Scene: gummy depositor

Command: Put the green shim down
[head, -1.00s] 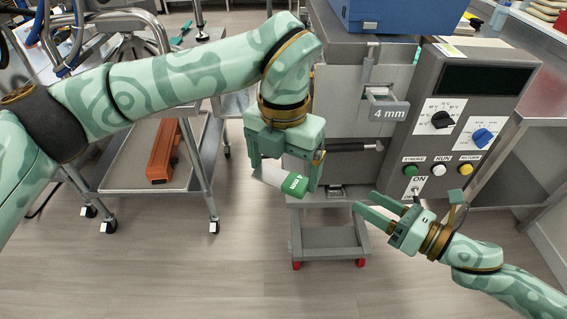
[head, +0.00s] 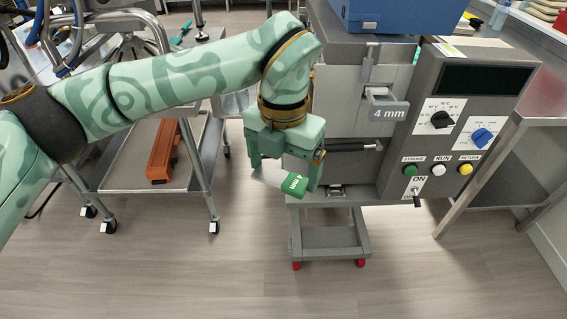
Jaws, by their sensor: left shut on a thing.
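The gripper's fingers partly hide the shim. My right gripper is not in view.
The grey depositor machine (head: 350,110) has a "4 mm" tag (head: 388,113) and a control panel (head: 462,125) with knobs and buttons. A steel cart (head: 187,187) with an orange-brown bar (head: 164,150) stands to the left. A steel table (head: 500,155) is at the right.

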